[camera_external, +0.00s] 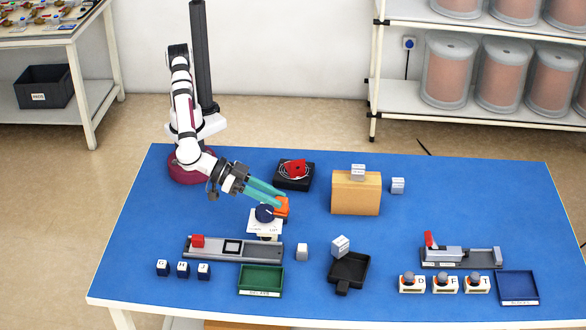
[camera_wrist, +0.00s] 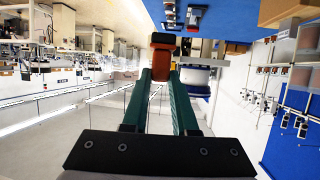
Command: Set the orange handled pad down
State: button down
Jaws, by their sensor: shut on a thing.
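The orange handled pad (camera_external: 281,209) is at the tips of my gripper's teal fingers. My gripper (camera_external: 277,196) is shut on it and reaches out from the left, tilted down. In the wrist view the pad (camera_wrist: 162,41) shows as an orange-brown block between the fingertips (camera_wrist: 160,76). In the external view the pad is close beside a dark blue round part (camera_external: 265,213) on a white stand (camera_external: 265,228). I cannot tell whether the pad touches it. The pad's underside is hidden.
Behind is a black unit with a red top (camera_external: 295,170). A tan box (camera_external: 356,193) stands to the right. In front lie a grey rail fixture (camera_external: 213,247), a green tray (camera_external: 261,281) and a black pan (camera_external: 348,271). Blue table (camera_external: 430,205) is clear at right.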

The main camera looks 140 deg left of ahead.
jog(key=s+d, duration=0.9)
jog(key=s, duration=0.1)
jog(key=s+d+n+g+y, duration=0.1)
jog(key=s+d+n+y, duration=0.15)
jog(key=s, duration=2.55)
notch_tip(320, 180, down, 11)
jog(key=shift+m+g+h, duration=0.3)
jog(key=shift+m+h, duration=0.05)
jog(key=w+a+f, duration=0.1)
jog(key=w+f, duration=0.2)
jog(key=w+a+f, duration=0.2)
jog(key=w+f, duration=0.1)
jog(key=f, duration=0.1)
jog(key=w+a+f, duration=0.2)
jog(key=w+f, duration=0.2)
jog(key=shift+a+f, duration=0.15)
jog(key=shift+a, duration=0.1)
jog(key=shift+f, duration=0.15)
jog(key=c, duration=0.7)
grip_release()
